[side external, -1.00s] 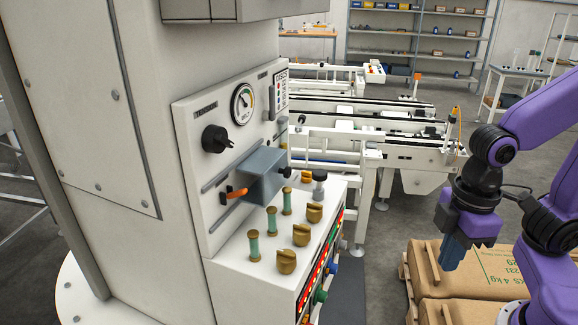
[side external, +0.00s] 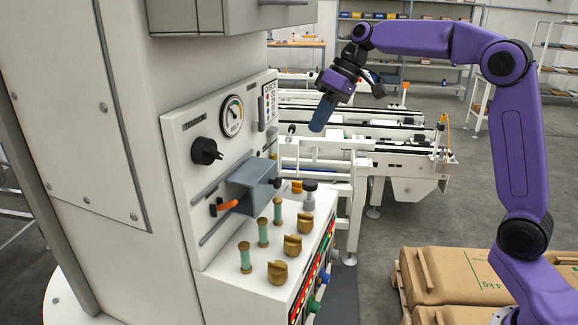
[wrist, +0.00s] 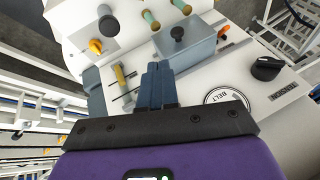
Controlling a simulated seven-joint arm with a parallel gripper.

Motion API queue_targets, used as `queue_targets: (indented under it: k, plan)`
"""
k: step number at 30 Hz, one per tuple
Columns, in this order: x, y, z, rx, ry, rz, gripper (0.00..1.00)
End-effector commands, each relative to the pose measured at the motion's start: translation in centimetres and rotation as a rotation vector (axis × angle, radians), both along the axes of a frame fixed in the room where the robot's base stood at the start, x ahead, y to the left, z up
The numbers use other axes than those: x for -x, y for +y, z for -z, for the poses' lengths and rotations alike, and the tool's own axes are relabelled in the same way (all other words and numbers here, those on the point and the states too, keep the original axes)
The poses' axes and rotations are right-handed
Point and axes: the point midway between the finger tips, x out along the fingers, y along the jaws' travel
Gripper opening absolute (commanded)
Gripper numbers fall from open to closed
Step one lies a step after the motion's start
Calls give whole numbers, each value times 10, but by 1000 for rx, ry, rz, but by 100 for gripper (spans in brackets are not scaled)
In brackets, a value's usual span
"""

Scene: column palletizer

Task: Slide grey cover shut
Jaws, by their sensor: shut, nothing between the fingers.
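The grey cover (side external: 252,184) is a box on rails on the front of the white control panel, with a black knob (side external: 276,182) on its outer face. An orange-handled lever (side external: 228,205) sticks out at its left side, uncovered. In the wrist view the cover (wrist: 198,44) lies just beyond my fingers, with the lever (wrist: 223,31) at its far side. My gripper (side external: 319,126) is shut and empty, above and to the right of the cover and apart from it in the side view. Its blue fingers also show in the wrist view (wrist: 155,68).
A black rotary knob (side external: 206,151) and a round gauge (side external: 231,115) sit above the cover. Brass knobs (side external: 292,246) and green-brass posts (side external: 263,232) stand on the ledge below. White conveyors (side external: 400,150) stand behind; cartons (side external: 450,277) lie at right.

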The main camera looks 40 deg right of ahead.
Motion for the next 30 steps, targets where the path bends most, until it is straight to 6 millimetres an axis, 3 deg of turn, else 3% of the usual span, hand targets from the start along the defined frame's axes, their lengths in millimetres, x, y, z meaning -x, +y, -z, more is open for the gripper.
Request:
queue_targets:
  k: [3, 8, 24, 30]
  plan:
    - [-10, -8, -4, -13, -11, 15, 0]
    - [-13, -5, 4, -15, -12, 17, 0]
    - [-31, 37, 87, -14, -9, 16, 0]
    - [-22, 60, 96, -14, -12, 17, 0]
